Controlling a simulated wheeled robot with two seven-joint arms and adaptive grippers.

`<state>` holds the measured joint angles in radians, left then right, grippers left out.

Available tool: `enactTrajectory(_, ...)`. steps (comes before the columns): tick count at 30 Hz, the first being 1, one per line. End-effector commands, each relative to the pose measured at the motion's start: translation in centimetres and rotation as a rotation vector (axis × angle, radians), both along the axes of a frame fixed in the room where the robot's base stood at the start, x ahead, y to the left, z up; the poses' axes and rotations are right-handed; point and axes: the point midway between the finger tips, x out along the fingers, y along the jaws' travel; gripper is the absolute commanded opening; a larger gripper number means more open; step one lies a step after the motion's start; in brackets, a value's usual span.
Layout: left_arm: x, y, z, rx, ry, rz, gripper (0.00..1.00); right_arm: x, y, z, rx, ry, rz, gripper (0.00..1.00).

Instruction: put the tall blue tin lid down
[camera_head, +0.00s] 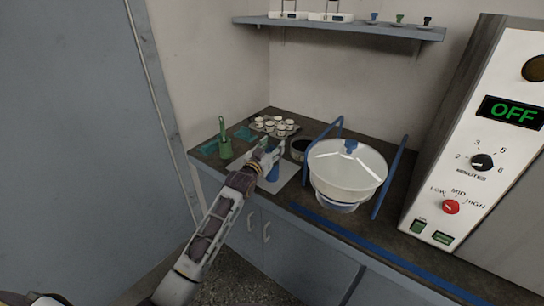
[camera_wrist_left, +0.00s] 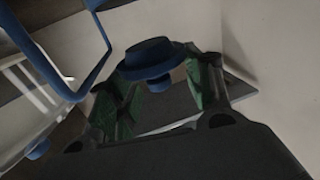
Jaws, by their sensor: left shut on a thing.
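My left gripper (camera_head: 266,157) is over the counter, above the front edge of a pale mat (camera_head: 286,176). In the left wrist view the green-padded fingers of my left gripper (camera_wrist_left: 158,92) are shut on a blue lid (camera_wrist_left: 150,54), a round disc with a small knob. The knob is between the pads. A blue body (camera_head: 273,174) shows just below the gripper in the head view, partly hidden by it; I cannot tell whether it is the tin or the lid. My right gripper is not in view.
A dark round pot (camera_head: 299,149), a tray of small cups (camera_head: 274,127) and a green handled thing (camera_head: 225,147) are nearby. The control panel (camera_head: 478,150) reads OFF.

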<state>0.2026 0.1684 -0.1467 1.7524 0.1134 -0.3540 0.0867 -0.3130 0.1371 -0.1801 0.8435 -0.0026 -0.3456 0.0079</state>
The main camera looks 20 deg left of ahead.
Motion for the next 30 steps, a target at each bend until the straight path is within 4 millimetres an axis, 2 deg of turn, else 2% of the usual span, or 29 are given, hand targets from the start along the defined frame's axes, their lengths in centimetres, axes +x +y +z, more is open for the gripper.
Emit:
enactTrajectory(4,0.0,0.0,-2.0,0.001,0.004,0.0,0.34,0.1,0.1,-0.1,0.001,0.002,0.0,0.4)
enactTrajectory(10,0.0,0.0,-3.6,0.0,0.002,0.0,0.34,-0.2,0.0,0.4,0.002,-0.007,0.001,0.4)
enactTrajectory(16,0.0,0.0,-3.9,0.0,0.001,0.0,0.34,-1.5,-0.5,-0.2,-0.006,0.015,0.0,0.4)
enactTrajectory(27,0.0,0.0,-4.3,0.0,0.001,0.0,0.34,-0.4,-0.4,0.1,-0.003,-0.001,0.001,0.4)
enactTrajectory(28,0.0,0.0,-4.3,0.0,0.001,0.0,0.54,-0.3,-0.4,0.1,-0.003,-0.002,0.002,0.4)
enactTrajectory(30,0.0,0.0,-4.2,0.0,0.001,0.0,0.63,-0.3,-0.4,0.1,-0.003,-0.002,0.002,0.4)
